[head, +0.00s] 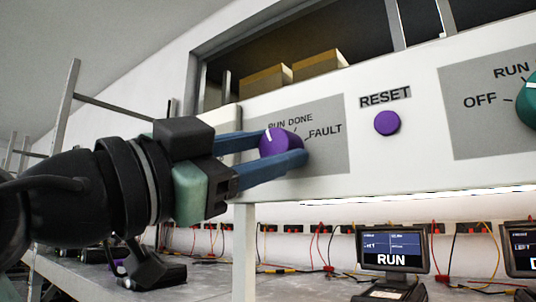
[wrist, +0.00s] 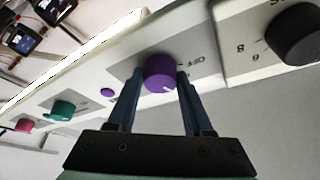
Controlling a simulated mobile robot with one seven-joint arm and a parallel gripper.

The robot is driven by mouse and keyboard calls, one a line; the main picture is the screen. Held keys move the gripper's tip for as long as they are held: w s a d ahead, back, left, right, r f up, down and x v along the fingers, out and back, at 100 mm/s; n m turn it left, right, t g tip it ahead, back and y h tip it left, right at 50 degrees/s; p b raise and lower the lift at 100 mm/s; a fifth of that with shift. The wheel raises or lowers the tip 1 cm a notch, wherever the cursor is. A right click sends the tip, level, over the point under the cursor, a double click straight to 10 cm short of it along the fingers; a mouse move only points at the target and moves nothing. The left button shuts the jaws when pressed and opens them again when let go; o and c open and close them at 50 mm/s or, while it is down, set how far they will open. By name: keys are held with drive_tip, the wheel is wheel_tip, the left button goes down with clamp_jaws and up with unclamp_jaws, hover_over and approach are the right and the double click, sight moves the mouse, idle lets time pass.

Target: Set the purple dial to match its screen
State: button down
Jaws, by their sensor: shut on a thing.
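The purple dial (head: 281,143) sits on a grey label plate (head: 330,150) on the white panel. RUN, DONE and FAULT show around it in the head view; OFF shows beside it in the wrist view. Its white mark points up, slightly left, near RUN. My gripper (head: 282,148) is shut on the dial, one blue finger on each side; the wrist view shows the dial (wrist: 160,72) between both fingertips. A small screen (head: 393,246) below the panel reads RUN in large letters. I cannot tell for certain which screen belongs to this dial.
A purple RESET button (head: 387,122) is right of the dial. A teal dial (head: 529,102) is farther right, and a second screen (head: 522,250) is cut off by the edge. The wrist view shows a dark dial (wrist: 294,37) close by. Wires hang below the panel.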

drive_tip(key=shift+c, duration=1.5)
unclamp_jaws()
drive_tip(key=shift+f, duration=0.15)
